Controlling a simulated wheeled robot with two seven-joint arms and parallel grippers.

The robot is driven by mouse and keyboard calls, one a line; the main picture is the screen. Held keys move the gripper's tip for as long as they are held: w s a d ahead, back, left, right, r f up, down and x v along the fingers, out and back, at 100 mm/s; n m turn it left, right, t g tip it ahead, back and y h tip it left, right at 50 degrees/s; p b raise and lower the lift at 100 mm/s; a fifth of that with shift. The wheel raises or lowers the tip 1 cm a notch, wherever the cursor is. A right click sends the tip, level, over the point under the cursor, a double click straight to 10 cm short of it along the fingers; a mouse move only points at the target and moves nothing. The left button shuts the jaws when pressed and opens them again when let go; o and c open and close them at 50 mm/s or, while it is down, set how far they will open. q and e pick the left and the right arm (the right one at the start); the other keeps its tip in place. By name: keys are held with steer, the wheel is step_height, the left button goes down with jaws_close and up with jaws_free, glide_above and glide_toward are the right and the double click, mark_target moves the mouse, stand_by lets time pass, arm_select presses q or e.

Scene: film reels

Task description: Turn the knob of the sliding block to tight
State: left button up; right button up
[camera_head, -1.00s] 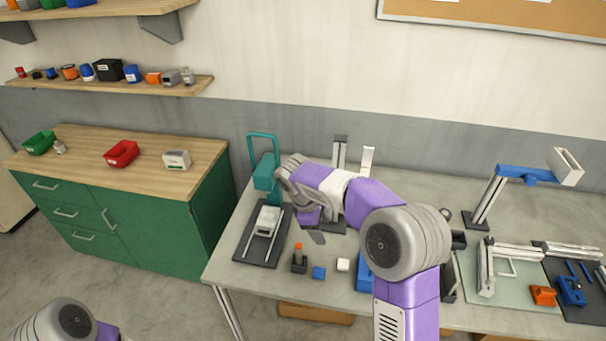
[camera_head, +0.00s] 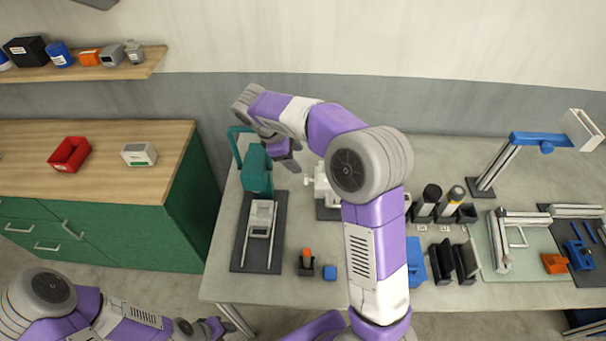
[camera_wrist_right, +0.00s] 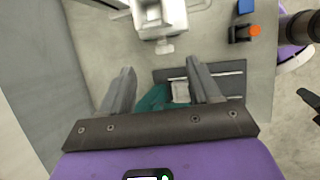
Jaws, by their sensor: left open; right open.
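A white block with a small pale knob (camera_head: 309,181) on its left side stands on a dark base, partly hidden behind my right arm. The white block (camera_wrist_right: 158,16) and its knob (camera_wrist_right: 165,48) also show at the top of the right wrist view. A second pale block (camera_head: 262,215) sits on two rails on a dark plate; I cannot tell which one the task names. My right gripper (camera_head: 290,163) is open and empty, left of the knob and apart from it; its fingers show in the wrist view (camera_wrist_right: 162,80). My left gripper (camera_head: 215,328) is open, low at the bottom left, off the table.
A teal upright (camera_head: 256,170) stands close by my right gripper. An orange-topped holder (camera_head: 306,262) and a blue cube (camera_head: 329,273) lie near the front edge. Black holders (camera_head: 455,262) and a blue-armed stand (camera_head: 510,150) are to the right. A green cabinet (camera_head: 185,215) stands left.

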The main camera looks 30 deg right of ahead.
glide_toward(305, 177)
step_height(305, 177, down, 2)
steer(key=x, duration=0.8)
steer(key=shift+d, duration=0.3)
steer(key=shift+s+r, duration=0.1)
steer(key=c, duration=1)
steer(key=shift+s+a+f+m+t+h+b, duration=0.3)
steer(key=shift+m+t+h+b, duration=1.1)
steer(key=shift+b, duration=4.05)
steer(key=shift+s+d+f+m+t+h+b, duration=0.15)
steer(key=shift+f+t+h+b, duration=0.25)
steer(key=shift+t+h+b, duration=3.6)
steer(key=shift+s+a+f+m+t+h+b, duration=0.1)
steer(key=shift+a+f+m+t+b, duration=0.45)
steer(key=shift+b, duration=6.4)
steer(key=shift+c, duration=0.2)
steer(key=shift+d+r+m+t, duration=0.15)
steer(key=shift+d+m+t, duration=0.15)
steer(key=shift+m, duration=0.1)
